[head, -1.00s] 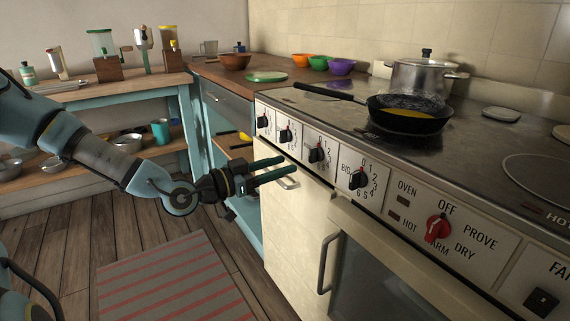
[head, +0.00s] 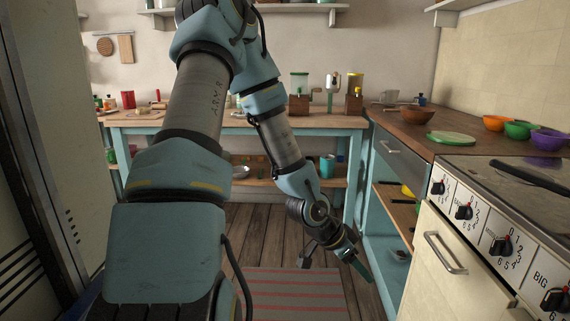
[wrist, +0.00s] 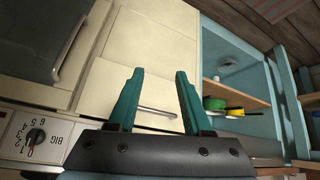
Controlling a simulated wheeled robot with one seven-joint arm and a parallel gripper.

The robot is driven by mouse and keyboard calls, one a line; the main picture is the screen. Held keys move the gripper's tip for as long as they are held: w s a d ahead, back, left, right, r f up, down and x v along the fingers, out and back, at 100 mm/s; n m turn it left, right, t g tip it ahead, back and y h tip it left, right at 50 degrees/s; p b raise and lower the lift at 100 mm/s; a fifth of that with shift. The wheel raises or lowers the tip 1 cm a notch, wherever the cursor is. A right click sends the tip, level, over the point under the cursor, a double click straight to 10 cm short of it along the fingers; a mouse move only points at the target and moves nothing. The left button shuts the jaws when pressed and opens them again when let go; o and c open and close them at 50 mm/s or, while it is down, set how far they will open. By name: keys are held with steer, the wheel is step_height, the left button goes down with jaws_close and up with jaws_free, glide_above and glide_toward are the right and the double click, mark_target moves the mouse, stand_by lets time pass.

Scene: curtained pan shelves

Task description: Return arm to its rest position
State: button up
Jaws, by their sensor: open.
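My arm (head: 195,115) reaches up and forward in the head view, then bends down to the right. My gripper (head: 362,268) hangs low above the floor, left of the stove and in front of the blue cabinet. In the wrist view my gripper (wrist: 160,74) has its two teal fingers spread apart, with nothing between them. Behind the fingers are the cream front and handle of the stove unit.
The stove (head: 465,260) with its knobs and handle stands at the right. The blue open cabinet (head: 385,230) is beside my gripper. A tall dark unit (head: 45,180) stands close at the left. A striped rug (head: 290,290) lies on open floor.

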steer(key=w+a+r+n+t+y+p, duration=0.15)
steer(key=a+r+n+y, duration=0.25)
steer(key=a, duration=0.7)
steer(key=s+a+r+n+g+y+p, duration=0.1)
steer(key=s+a+r+n+y+p, duration=0.1)
steer(key=a+r+n, duration=0.7)
steer(key=s+a+r+p, duration=0.1)
steer(key=s+a+r, duration=0.1)
steer(key=a+r, duration=0.1)
steer(key=shift+s+a+r+y, duration=0.15)
steer(key=shift+a+r+y, duration=0.25)
steer(key=shift+a, duration=0.4)
